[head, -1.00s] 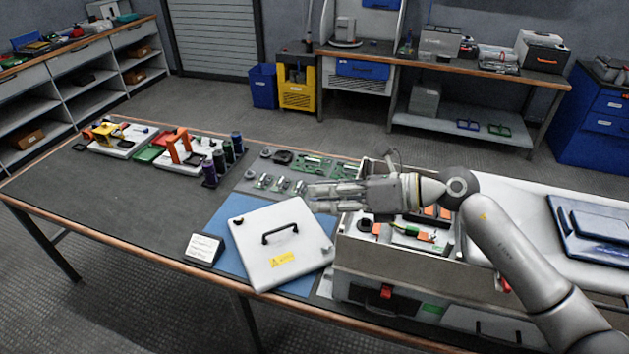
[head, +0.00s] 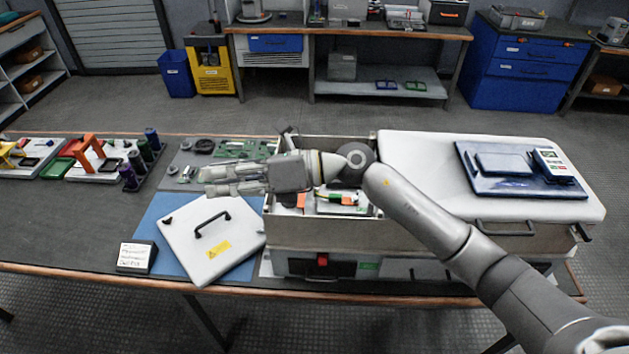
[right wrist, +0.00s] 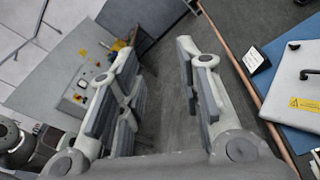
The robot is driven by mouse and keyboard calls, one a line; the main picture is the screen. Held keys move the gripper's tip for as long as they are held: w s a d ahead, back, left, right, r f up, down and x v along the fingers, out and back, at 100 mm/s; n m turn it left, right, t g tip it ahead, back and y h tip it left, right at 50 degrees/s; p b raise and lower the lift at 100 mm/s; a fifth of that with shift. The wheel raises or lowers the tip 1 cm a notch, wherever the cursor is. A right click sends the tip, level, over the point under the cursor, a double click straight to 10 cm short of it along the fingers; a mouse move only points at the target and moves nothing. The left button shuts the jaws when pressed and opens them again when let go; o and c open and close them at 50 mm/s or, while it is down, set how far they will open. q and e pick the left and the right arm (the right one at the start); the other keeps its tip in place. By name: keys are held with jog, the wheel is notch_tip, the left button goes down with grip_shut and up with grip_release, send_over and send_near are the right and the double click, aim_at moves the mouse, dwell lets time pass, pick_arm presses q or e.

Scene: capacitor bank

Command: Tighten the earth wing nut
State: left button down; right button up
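The open equipment case (head: 405,233) stands on the bench with its grey inner walls showing. Inside it I see a green-and-orange part (head: 340,198) and a few orange blocks. The earth wing nut is not discernible; it is too small or hidden by my arm. My right gripper (head: 204,181) is above the bench, left of the case's opening and behind the white cover's handle in the picture. In the right wrist view its fingers (right wrist: 155,55) are spread apart with nothing between them. My left gripper is in neither view.
A white cover (head: 185,250) with a black handle and yellow label lies on a blue mat (head: 150,222). A small sign (head: 136,257) stands beside it. A blue panel (head: 515,170) lies on the white surface at right.

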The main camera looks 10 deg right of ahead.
notch_tip(320, 180, down, 8)
jog(key=w+d+n+g+h+b, duration=0.2)
jog(key=n+g+h+b, duration=0.1)
jog(key=h+b, duration=1.05)
jog(key=b, duration=0.2)
send_over(356, 197)
jog(key=a, duration=0.9)
notch_tip(356, 197, down, 3)
jog(key=shift+w+d+r+n+t, duration=0.1)
jog(key=shift+r+n+t, duration=0.05)
jog(key=shift+n+t, duration=0.15)
jog(key=d+r+m+h+b, duration=0.1)
jog(key=d+r+h+b, duration=0.2)
jog(key=d, duration=0.6)
jog(key=f+p, duration=0.1)
jog(key=f, duration=0.8)
jog(key=shift+s+f, duration=0.1)
jog(key=shift+s, duration=0.1)
jog(key=shift+a, duration=0.1)
grip_shut()
jog(key=shift+m, duration=0.3)
